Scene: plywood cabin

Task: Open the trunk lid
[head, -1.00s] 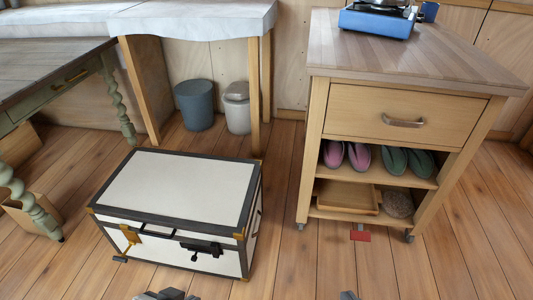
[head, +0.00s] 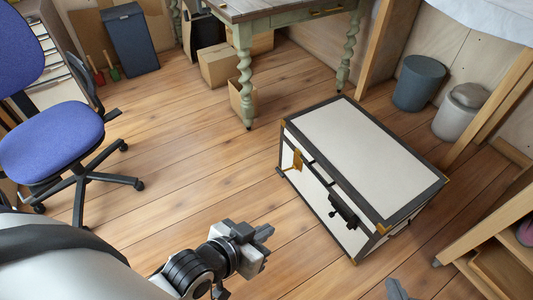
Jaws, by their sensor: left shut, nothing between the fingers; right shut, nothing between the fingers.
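The white trunk (head: 362,150) with black edging and brass corners stands on the wooden floor, right of centre in the head view. Its lid is closed. A brass-coloured fitting (head: 297,160) and a black latch (head: 342,210) show on its front side. My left gripper (head: 264,233) is shut and empty, above the floor in front of the trunk and apart from it. My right gripper (head: 396,290) shows only as a grey tip at the bottom edge, below the trunk, shut and apart from it.
A blue office chair (head: 52,150) stands at the left. A green-legged table (head: 243,75) and cardboard boxes (head: 222,66) are behind. Two bins (head: 419,83) stand beyond the trunk, and a wooden cart (head: 490,230) is at the right. The floor left of the trunk is clear.

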